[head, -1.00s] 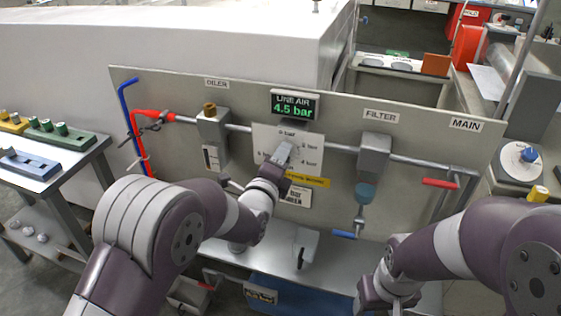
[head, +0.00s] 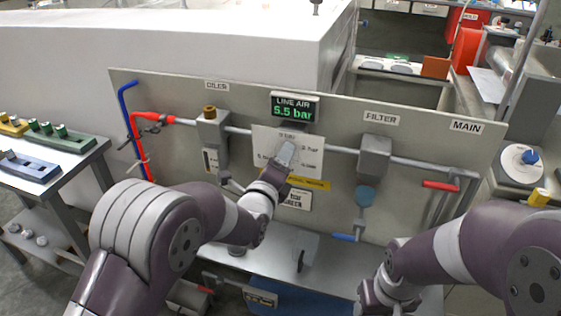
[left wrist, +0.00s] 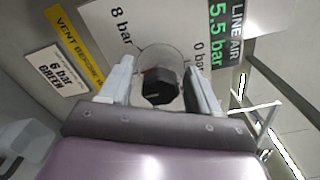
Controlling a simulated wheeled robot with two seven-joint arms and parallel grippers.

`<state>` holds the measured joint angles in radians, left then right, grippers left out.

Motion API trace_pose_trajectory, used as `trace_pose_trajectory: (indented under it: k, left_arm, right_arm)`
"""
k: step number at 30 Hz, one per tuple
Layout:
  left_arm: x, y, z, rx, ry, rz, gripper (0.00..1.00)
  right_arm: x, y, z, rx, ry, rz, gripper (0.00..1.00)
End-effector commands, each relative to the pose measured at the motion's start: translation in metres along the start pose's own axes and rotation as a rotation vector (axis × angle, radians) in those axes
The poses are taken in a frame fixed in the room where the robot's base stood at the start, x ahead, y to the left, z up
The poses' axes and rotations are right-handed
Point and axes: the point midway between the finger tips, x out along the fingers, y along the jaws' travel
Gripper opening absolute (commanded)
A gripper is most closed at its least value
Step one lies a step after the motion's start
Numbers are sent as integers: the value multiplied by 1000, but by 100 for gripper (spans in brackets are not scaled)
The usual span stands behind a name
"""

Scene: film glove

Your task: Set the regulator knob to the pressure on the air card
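The black regulator knob (left wrist: 160,86) sits on a white dial plate (head: 266,140) on the panel; in the head view my left gripper hides it. The line air display (head: 295,106) reads 5.5 bar, also in the left wrist view (left wrist: 224,35). The air card (left wrist: 62,77) reads "6 bar GREEN", below the dial in the head view (head: 297,199).
A yellow "vent before" strip (left wrist: 75,45) lies between dial and card. The oiler (head: 211,130) is left of the dial, the filter (head: 374,157) right. A red-handled valve (head: 440,185) and a blue-handled valve (head: 344,237) are on the right.

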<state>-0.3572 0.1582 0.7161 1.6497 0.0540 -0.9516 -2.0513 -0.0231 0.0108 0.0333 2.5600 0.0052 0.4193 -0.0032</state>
Motion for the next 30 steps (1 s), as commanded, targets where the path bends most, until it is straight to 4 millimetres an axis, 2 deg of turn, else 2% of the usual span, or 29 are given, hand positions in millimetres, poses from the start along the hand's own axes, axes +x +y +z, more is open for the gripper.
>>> trace_pose_trajectory:
  k: [8, 11, 14, 24, 30]
  left_arm:
    - [0, -1, 0, 0, 0, -2, 65]
    - [-7, -1, 0, 0, 0, -2, 65]
    - [-23, -1, 0, 0, 0, -1, 65]
    - [-106, -1, 0, 0, 0, -2, 65]
    - [-126, 0, 0, 0, 0, -2, 65]
  right_arm:
    - [0, 0, 0, 0, 0, 0, 62]
    - [0, 0, 0, 0, 0, 0, 62]
    - [-1, 0, 0, 0, 0, 0, 62]
    - [-5, 0, -1, 0, 0, 0, 62]
    - [-6, 0, -1, 0, 0, 0, 62]
